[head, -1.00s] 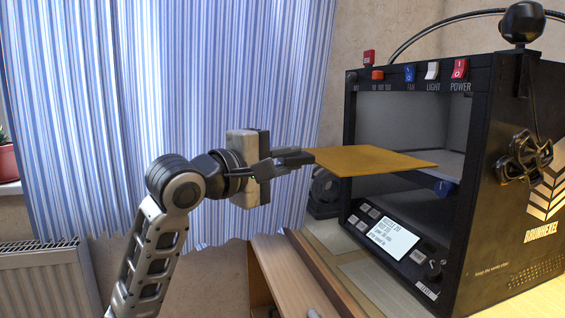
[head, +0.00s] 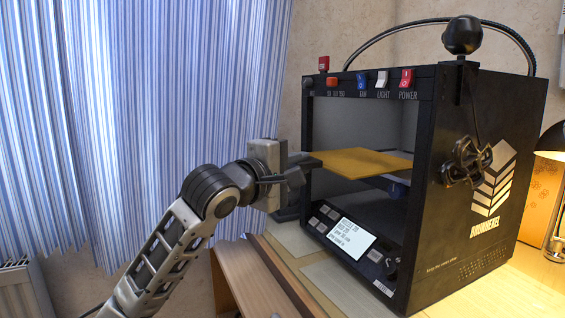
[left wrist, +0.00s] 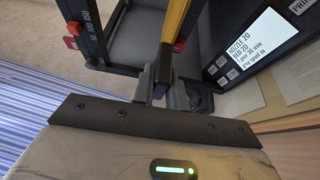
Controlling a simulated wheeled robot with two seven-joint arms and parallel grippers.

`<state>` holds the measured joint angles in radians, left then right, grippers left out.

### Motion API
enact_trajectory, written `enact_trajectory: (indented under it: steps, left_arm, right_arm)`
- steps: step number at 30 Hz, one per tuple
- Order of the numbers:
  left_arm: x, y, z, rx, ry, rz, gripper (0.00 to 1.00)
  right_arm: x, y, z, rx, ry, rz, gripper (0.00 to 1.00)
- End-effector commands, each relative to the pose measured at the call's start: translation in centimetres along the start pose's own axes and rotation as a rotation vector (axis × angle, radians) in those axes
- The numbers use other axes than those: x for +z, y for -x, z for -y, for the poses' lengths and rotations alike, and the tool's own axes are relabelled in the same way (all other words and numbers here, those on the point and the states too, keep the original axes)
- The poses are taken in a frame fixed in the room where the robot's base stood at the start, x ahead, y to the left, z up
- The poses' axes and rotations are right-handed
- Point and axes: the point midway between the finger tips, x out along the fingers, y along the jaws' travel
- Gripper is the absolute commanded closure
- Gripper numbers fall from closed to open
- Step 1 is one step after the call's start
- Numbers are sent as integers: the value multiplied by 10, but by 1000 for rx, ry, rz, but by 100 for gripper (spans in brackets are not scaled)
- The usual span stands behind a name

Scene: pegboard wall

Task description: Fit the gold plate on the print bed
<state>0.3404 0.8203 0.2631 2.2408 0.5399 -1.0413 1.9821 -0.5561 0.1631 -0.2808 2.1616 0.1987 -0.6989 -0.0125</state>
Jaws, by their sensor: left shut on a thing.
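The gold plate (head: 360,161) is a thin flat square, held roughly level at the open front of the black printer, mostly within the frame opening. My left gripper (head: 306,160) is shut on its left edge, beside the printer's left front post. In the left wrist view the plate (left wrist: 175,22) shows edge-on, rising from between the fingers (left wrist: 162,84). My right gripper is not in view.
The black printer (head: 465,215) stands on a wooden desk, with coloured switches (head: 382,80) along its top bar and a lit screen (head: 352,238) low in front. A lamp (head: 550,180) stands at the right; a striped curtain (head: 130,110) hangs left.

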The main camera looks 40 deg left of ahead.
Motion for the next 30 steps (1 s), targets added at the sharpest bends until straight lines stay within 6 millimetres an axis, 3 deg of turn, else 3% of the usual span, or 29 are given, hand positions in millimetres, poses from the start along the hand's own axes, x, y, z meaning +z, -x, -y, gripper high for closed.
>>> enact_trajectory:
  steps: [21,25,30]
  left_arm:
    - [31,-64,0,3,1,0,100]
    - [36,-73,1,3,0,1,100]
    - [36,-73,11,3,2,1,100]
  right_arm:
    - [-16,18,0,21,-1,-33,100]
    - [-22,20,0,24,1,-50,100]
    - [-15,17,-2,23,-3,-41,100]
